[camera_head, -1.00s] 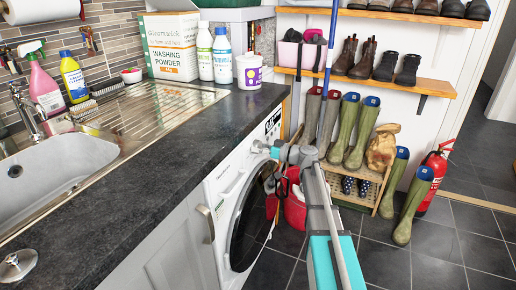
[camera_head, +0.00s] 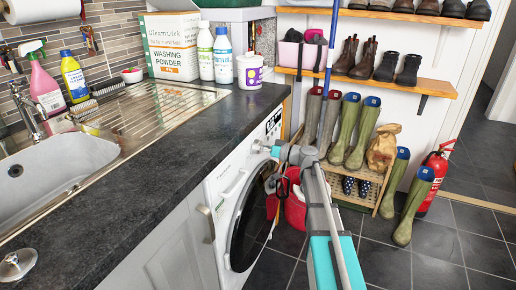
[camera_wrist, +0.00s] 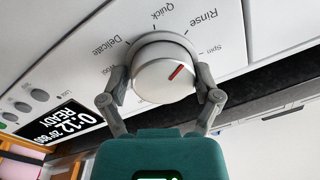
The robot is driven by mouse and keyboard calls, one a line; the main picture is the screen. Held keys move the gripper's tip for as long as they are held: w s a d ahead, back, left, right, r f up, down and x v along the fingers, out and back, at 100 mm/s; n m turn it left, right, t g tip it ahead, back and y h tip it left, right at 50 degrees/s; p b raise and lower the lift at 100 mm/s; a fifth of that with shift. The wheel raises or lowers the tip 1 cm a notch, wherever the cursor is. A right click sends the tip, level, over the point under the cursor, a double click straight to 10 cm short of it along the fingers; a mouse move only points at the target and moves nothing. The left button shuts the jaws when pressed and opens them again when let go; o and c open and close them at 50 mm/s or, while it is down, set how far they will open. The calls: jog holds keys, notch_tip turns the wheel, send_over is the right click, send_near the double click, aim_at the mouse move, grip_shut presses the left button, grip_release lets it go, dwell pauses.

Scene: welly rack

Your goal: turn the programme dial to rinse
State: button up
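The programme dial (camera_wrist: 150,88) is a round white knob with a red pointer line on its face. In the wrist view the pointer slants up and right, toward the side with the printed words Rinse (camera_wrist: 203,20) and Spin (camera_wrist: 209,48); I cannot tell exactly which it meets. Quick and Delicate are printed above and to the left. My gripper (camera_wrist: 162,80) has one finger on each side of the dial, apparently closed on it. In the head view my gripper (camera_head: 273,149) is at the front of the white washing machine (camera_head: 228,180). The display (camera_wrist: 68,122) reads READY.
A dark worktop (camera_head: 150,150) with a sink lies left of the machine. A red bucket-like container (camera_head: 295,207) stands behind my arm. Boots and a rack (camera_head: 372,180) are behind, with a red fire extinguisher (camera_head: 436,165) at the right. Floor at the front right is clear.

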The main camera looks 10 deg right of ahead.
jog(key=shift+o, duration=0.6)
jog(key=shift+s+d, duration=0.1)
jog(key=shift+s, duration=0.05)
jog(key=v, duration=1.1)
jog(key=shift+s+d, duration=0.2)
jog(key=shift+d, duration=0.1)
